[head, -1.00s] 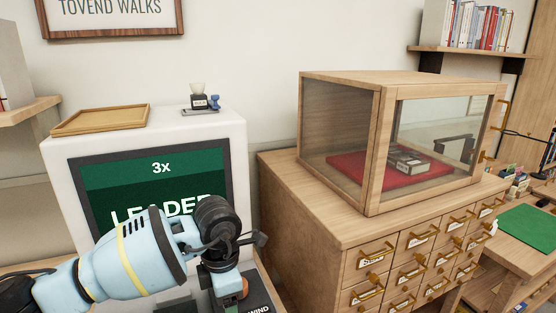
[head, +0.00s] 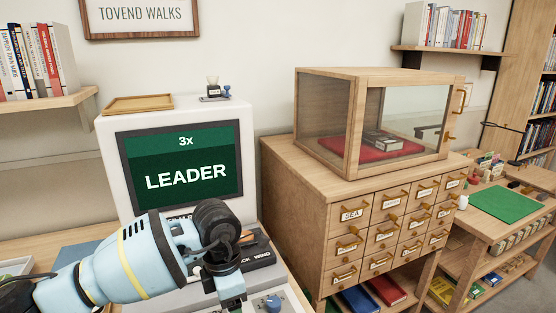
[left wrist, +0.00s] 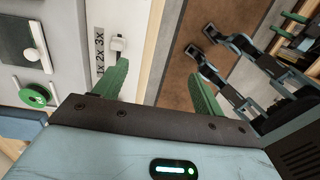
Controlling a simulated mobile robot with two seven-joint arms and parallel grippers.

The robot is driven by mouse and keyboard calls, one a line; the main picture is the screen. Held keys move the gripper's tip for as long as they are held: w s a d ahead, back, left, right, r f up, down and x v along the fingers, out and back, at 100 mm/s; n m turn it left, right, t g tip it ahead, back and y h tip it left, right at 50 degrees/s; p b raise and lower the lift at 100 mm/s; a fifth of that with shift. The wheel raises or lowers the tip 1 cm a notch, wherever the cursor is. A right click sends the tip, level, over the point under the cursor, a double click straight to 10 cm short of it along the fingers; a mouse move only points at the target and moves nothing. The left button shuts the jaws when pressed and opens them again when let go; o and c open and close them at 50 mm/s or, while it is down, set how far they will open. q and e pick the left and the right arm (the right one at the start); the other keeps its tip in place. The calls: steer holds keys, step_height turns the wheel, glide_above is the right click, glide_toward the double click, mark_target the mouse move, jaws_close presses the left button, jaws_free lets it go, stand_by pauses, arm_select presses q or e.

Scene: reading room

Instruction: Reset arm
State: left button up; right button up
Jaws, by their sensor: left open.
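My left arm comes in from the lower left in the head view, and its wrist is bent down in front of the white film reader (head: 112,165). The fingertips are hard to make out there. In the left wrist view my left gripper (left wrist: 160,82) has its two green fingers spread wide with nothing between them. A white slider knob (left wrist: 117,44) beside the 1x 2x 3x marks is past the fingers, apart from them. The reader's green screen (head: 185,175) reads 3x LEADER.
A wooden display case (head: 353,130) stands on a drawer cabinet (head: 318,220) to the right. A wooden tray (head: 138,105) and a small stamp set (head: 214,90) sit on the reader. A bookshelf (head: 45,105) is at left. A green mat (head: 505,203) lies on the right table.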

arm_select(q)
steer(key=s+d+f+g+h, duration=0.2)
steer(key=s+d+f+h, duration=0.25)
steer(key=d, duration=0.25)
steer(key=s+d+r+n+h, duration=0.6)
steer(key=s+d+n+h, duration=0.35)
steer(key=h, duration=0.45)
steer(key=w+a+f+n+t+y+p, duration=0.1)
steer(key=a+f+n+t+y, duration=0.65)
steer(key=n, duration=0.65)
steer(key=w+a+f+n+t+y, duration=0.15)
steer(key=a+f+n+t, duration=0.45)
steer(key=n+t, duration=0.65)
steer(key=s+a+f+n+g+y, duration=0.4)
steer(key=s+a+f, duration=0.3)
steer(key=s, duration=0.3)
steer(key=s+a+f+n+g+y, duration=0.4)
steer(key=s+a+f+n, duration=0.3)
steer(key=s, duration=0.3)
steer(key=shift+f+g+p, duration=0.3)
steer(key=shift+f+g, duration=0.1)
steer(key=shift+f, duration=0.5)
arm_select(e)
steer(key=shift+w+d+r+t, duration=0.15)
steer(key=shift+w+r, duration=0.4)
steer(key=shift+w+d+r+t, duration=0.15)
steer(key=shift+w+r, duration=0.35)
